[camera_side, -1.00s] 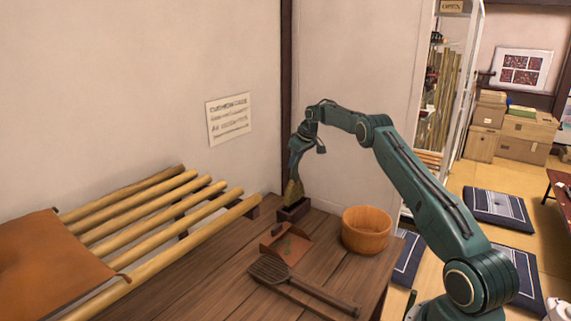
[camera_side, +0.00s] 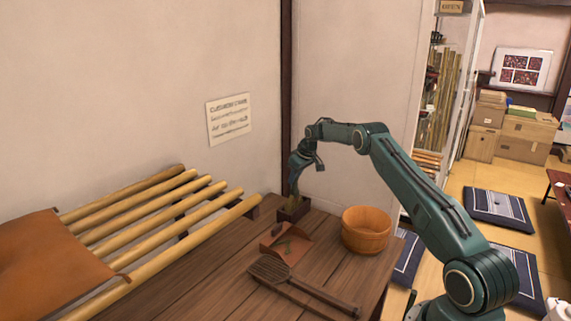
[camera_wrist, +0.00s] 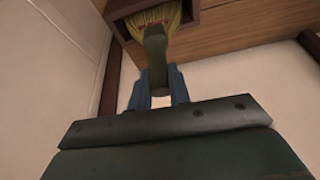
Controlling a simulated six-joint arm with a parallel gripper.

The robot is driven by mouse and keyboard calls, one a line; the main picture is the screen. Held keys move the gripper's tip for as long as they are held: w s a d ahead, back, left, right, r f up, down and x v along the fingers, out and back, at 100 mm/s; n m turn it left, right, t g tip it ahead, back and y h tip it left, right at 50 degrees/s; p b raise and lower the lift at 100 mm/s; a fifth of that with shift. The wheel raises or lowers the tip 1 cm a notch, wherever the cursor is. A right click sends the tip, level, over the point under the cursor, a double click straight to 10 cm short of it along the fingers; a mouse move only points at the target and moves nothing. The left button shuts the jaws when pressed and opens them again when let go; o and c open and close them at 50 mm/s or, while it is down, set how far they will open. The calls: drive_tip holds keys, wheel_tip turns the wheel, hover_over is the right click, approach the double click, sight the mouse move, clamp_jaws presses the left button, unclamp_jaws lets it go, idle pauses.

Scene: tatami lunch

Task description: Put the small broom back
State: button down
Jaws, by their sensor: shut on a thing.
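The small broom has yellowish bristles (camera_wrist: 152,17) and a dark green handle (camera_wrist: 155,50). My gripper (camera_wrist: 158,82) is shut on its handle, with one blue finger on each side. In the side view my gripper (camera_side: 293,190) is low over the small dark wooden box (camera_side: 294,214) by the wall corner. The bristles are down inside the box, whose rim (camera_wrist: 122,8) shows around them in the wrist view. The broom looks about upright. Whether the bristles touch the box floor is hidden.
A reddish dustpan (camera_side: 285,245) with green bits lies just in front of the box. A round wooden tub (camera_side: 366,231) stands to the right. Bamboo poles (camera_side: 160,225) and the wall are on the left.

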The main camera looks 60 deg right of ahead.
drive_tip(key=shift+f, duration=0.15)
drive_tip(key=c, duration=1.2)
unclamp_jaws()
drive_tip(key=shift+c, duration=0.2)
drive_tip(key=v, duration=1.3)
drive_tip(key=shift+s+r, duration=0.2)
drive_tip(key=shift+r, duration=0.2)
